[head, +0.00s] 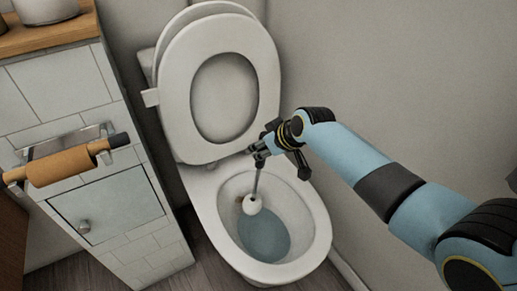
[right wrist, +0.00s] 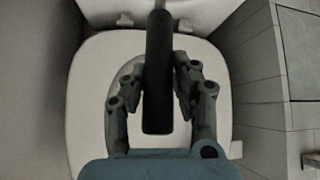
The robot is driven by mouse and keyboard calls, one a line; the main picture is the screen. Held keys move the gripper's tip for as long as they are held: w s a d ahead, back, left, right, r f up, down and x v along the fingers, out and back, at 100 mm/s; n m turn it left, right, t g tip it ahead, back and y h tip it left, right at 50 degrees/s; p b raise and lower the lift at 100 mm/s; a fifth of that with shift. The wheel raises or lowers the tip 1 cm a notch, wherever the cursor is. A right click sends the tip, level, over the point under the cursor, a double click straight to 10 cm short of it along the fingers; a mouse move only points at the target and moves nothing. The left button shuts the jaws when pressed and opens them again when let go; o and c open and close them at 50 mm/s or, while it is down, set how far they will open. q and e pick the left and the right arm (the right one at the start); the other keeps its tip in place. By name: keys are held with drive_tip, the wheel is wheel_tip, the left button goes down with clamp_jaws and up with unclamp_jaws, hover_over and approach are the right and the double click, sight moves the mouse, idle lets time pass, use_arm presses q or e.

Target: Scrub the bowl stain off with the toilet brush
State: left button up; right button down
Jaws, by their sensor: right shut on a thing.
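The toilet bowl (head: 317,235) stands with its lid and seat raised. My right gripper (head: 262,152) is above the back of the bowl, shut on the toilet brush. The brush's thin shaft runs down from it to the white brush head (head: 252,205), which is inside the bowl at the back, above the water. A small brownish stain (head: 239,199) shows on the inner wall just left of the brush head; I cannot tell whether they touch. In the right wrist view the dark brush handle (right wrist: 158,90) lies between both fingers. My left gripper is not in view.
A tiled cabinet (head: 120,215) with a wooden top stands left of the toilet. A paper holder with a brown roll (head: 60,167) sticks out from it. The raised seat (head: 172,105) is behind my gripper. A wall is on the right.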

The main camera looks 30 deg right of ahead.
sight(265, 132)
drive_tip(key=shift+w+r+p, duration=0.6)
drive_tip(key=shift+r+p, duration=0.3)
drive_tip(key=shift+p, duration=0.05)
drive_tip(key=shift+w+d+r+p, duration=0.35)
drive_tip(key=shift+w+r+p, duration=0.05)
drive_tip(key=shift+w+p, duration=0.15)
drive_tip(key=shift+a+p, duration=0.9)
drive_tip(key=shift+a, duration=2.6)
drive_tip(key=shift+d, duration=2.4)
